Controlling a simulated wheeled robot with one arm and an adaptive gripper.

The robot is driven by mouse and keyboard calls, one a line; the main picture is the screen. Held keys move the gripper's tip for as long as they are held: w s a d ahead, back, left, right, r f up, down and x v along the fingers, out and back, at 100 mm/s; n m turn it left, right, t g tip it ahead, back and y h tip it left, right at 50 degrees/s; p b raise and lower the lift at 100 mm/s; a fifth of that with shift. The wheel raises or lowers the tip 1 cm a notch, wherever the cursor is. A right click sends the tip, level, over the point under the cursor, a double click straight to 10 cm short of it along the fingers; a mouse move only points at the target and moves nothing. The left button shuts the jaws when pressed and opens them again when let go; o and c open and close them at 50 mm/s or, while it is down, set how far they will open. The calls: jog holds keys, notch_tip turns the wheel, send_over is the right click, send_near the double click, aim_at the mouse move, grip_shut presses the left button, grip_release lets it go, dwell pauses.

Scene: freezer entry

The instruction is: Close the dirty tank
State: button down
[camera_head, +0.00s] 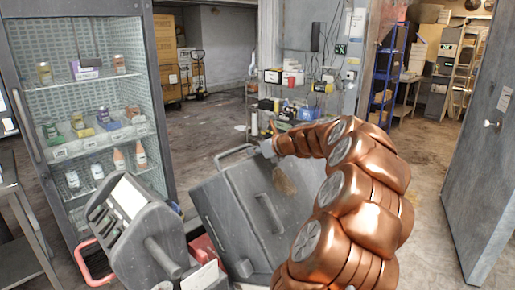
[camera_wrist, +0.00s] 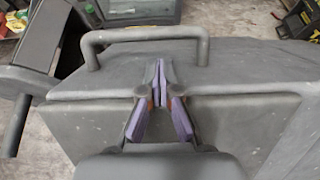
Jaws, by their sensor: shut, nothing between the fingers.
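The dirty tank (camera_head: 235,215) appears to be the large grey box of a floor-cleaning machine, in the lower middle of the head view. Its top slopes, and a loop handle (camera_head: 235,153) stands at its far upper edge. My gripper (camera_head: 266,149) is at that upper edge, just right of the handle, partly hidden by my arm. In the wrist view, the purple-padded fingers of my gripper (camera_wrist: 160,75) are together and empty, over the tank's grey edge (camera_wrist: 85,95), with their tips near the handle (camera_wrist: 145,35). I cannot tell whether they touch it, or whether a lid is ajar.
The machine's grey control head (camera_head: 135,225) and a red handle (camera_head: 88,265) stand at the lower left. A glass-front fridge (camera_head: 100,115) stands behind at left. A cluttered shelf (camera_head: 300,95) is behind the tank. A grey door (camera_head: 485,150) is at right. Open floor lies beyond.

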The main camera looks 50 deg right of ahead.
jog(key=shift+p+x, duration=0.35)
jog(key=shift+x, duration=1.85)
